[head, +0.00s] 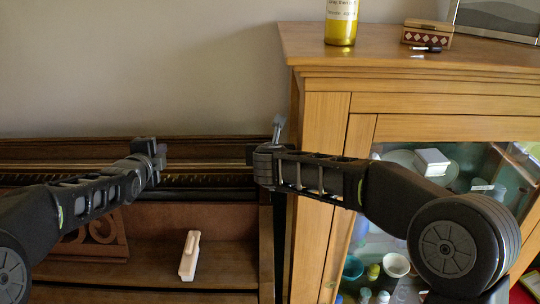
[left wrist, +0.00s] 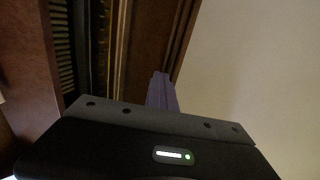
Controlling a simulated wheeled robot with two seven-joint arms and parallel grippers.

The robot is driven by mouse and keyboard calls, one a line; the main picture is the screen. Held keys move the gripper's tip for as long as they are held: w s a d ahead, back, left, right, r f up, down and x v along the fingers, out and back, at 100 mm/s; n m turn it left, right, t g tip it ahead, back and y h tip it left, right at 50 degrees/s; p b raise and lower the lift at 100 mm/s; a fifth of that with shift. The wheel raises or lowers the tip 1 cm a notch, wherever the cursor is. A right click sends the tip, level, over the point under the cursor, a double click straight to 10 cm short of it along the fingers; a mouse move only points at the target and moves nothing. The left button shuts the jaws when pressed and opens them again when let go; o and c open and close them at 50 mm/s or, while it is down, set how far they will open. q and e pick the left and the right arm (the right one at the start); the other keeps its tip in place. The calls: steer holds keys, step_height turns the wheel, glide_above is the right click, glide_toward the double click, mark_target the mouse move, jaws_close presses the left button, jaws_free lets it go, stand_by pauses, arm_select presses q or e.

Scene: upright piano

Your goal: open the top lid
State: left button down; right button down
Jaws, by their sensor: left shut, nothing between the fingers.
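The piano (head: 190,220) stands against the wall, with a wooden front panel and a ledge. Along its top, a dark gap shows a row of small pale parts inside. A long brown strip (head: 80,153) runs behind the gap by the wall; it looks like the top lid at the back, but I cannot tell its exact angle. My left gripper (head: 151,150) is shut and empty over the back of the piano top. Its purple-grey fingers (left wrist: 162,92) show in the left wrist view near the wall-side edge. My right gripper (head: 277,127) is by the cabinet's left corner, its opening unclear.
A wooden glass-door cabinet (head: 325,160) stands close on the piano's right, under my right arm. A yellow bottle (head: 341,25) and a patterned box (head: 427,34) stand on it. A white object (head: 189,258) and a carved music stand (head: 95,238) are at the piano front.

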arm_select(q)
steer(key=shift+r, duration=0.1)
steer(key=c, duration=1.5)
jaws_free()
steer(key=v, duration=1.2)
steer(key=shift+s, duration=0.1)
